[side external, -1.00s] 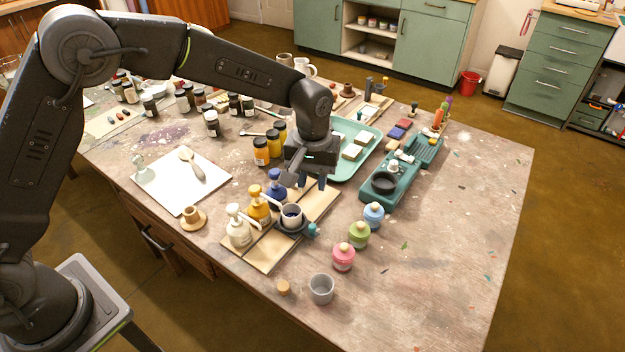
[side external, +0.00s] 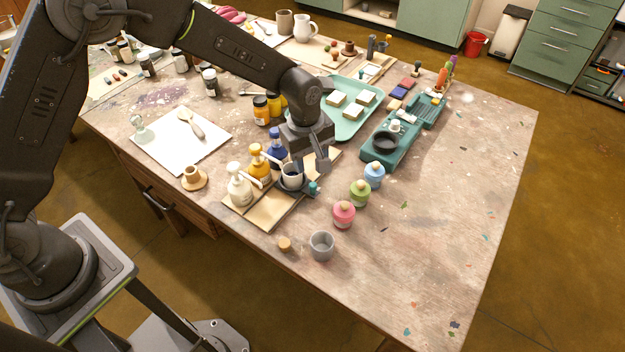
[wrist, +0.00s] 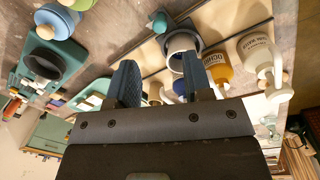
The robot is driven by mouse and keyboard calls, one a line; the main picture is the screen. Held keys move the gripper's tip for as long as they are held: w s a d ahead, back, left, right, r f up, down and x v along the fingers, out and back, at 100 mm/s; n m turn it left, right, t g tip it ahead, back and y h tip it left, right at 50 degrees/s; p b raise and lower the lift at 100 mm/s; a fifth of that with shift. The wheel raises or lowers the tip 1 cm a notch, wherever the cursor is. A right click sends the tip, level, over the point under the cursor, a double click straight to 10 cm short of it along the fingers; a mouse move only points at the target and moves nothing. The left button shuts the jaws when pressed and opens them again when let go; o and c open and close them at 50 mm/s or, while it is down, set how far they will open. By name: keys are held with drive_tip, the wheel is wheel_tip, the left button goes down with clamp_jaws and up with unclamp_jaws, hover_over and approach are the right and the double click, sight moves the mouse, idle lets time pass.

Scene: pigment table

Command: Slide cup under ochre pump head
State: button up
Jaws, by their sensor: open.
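A grey cup (side external: 291,176) with dark contents stands in a dark holder with a teal knob (side external: 313,188), on a wooden board. The cup also shows in the wrist view (wrist: 183,45). The ochre pump bottle (side external: 257,165) is the middle of three pumps, between the white one (side external: 239,186) and the blue one (side external: 276,147). Its label reads ochre in the wrist view (wrist: 219,70). The cup is nearer the blue pump than the ochre one. My gripper (side external: 312,163) is open and empty, beside the holder at the blue end. The blue bottle is partly hidden behind a finger in the wrist view.
Pink (side external: 343,214), green (side external: 360,192) and blue (side external: 374,175) jars stand to the right. An empty grey cup (side external: 321,246) and a cork (side external: 285,244) sit in front. A teal tray (side external: 350,126) and scale lie behind. The table's right side is clear.

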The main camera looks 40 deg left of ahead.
sight(313, 184)
drive_tip(key=f, duration=0.8)
drive_tip(key=shift+w+d+f, duration=0.1)
drive_tip(key=shift+w+d, duration=0.1)
drive_tip(key=shift+w, duration=0.1)
clamp_jaws()
